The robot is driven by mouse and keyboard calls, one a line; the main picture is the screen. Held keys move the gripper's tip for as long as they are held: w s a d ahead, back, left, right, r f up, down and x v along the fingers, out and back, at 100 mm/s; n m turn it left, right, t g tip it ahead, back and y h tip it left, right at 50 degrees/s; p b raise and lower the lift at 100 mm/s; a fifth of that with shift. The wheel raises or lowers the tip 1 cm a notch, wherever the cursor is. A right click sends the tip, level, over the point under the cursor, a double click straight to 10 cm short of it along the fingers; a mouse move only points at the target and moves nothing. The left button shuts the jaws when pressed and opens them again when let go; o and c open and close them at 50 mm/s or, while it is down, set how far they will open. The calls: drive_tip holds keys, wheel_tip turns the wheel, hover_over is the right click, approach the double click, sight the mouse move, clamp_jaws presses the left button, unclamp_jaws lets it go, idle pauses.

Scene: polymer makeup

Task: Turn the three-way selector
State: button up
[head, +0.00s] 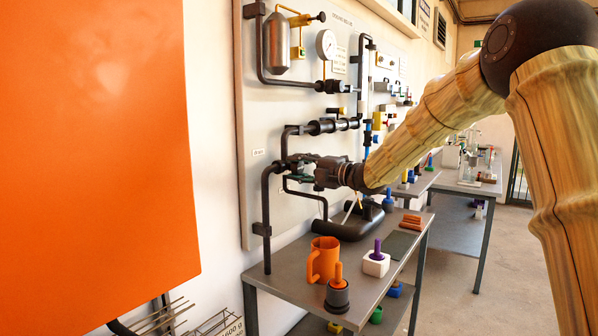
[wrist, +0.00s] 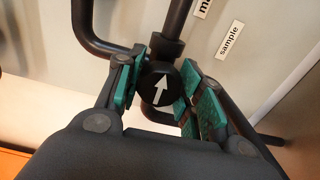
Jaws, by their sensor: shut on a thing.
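The three-way selector (wrist: 161,86) is a dark round knob with a white arrow, joined to black pipes. In the wrist view the arrow points up and slightly right, towards the upper pipe. My gripper (head: 299,170) reaches the pipework on the wall panel from the right in the head view. In the head view my gripper mostly hides the selector.
A label reading "sample" (wrist: 230,40) is right of the upper pipe. Below my gripper, the grey table (head: 300,290) holds an orange mug (head: 323,262), a white block with a purple peg (head: 376,262) and a dark pot with an orange peg (head: 338,295). An orange panel (head: 95,150) fills the left.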

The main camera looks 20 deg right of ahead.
drive_tip(key=shift+r, duration=0.15)
drive_tip(key=o, duration=1)
drive_tip(key=shift+o, duration=0.2)
drive_tip(key=v, duration=1.2)
drive_tip(key=shift+d, duration=0.15)
